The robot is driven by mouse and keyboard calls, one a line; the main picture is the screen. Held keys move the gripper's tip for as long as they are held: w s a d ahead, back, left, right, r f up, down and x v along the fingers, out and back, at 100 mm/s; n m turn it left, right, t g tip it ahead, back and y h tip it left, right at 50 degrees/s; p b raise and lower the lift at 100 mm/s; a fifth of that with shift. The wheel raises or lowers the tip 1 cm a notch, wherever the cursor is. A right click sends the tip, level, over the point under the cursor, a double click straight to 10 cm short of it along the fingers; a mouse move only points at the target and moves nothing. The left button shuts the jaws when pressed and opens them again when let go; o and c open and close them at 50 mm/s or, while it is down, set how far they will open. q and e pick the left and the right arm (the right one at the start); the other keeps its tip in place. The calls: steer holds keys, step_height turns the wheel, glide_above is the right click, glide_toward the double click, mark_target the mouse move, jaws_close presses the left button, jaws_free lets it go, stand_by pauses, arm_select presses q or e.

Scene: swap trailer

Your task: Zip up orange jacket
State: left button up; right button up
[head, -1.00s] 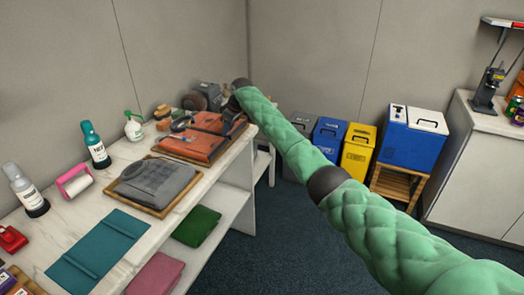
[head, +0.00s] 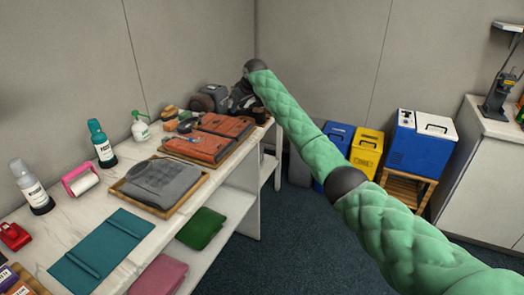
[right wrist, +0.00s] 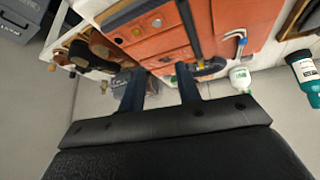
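The orange jacket (head: 197,148) lies flat on a wooden tray at the far end of the marble-topped counter in the head view. A dark line separates its two halves. In the right wrist view the orange jacket (right wrist: 150,38) fills the upper middle, with a dark strip running down it. My right gripper (head: 243,100) is over or just beyond the jacket's far right end; its exact height is unclear. In the right wrist view the two fingers of my right gripper (right wrist: 160,75) are apart, with nothing seen held between them. My left gripper is not in view.
A grey folded garment (head: 158,182) lies on a nearer tray. Blue (head: 338,140) and yellow (head: 366,150) bins stand on the floor beyond.

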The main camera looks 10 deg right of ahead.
steer(key=w+d+r+m+t, duration=0.15)
steer(key=w+r+t, duration=0.3)
steer(key=r, duration=0.45)
steer(key=s+d+f+m+p, duration=0.1)
steer(key=s+d+f, duration=0.1)
steer(key=f, duration=0.7)
steer(key=s+d+f+m+t+h+p, duration=0.1)
steer(key=s+f, duration=0.3)
steer(key=f, duration=0.5)
steer(key=s+d+f+m+h+p, duration=0.1)
steer(key=s+d+f, duration=0.3)
steer(key=f, duration=0.5)
steer(key=shift+f+t+p, duration=0.2)
steer(key=shift+t+p, duration=0.1)
steer(key=shift+t, duration=0.05)
steer(key=shift+m, duration=0.25)
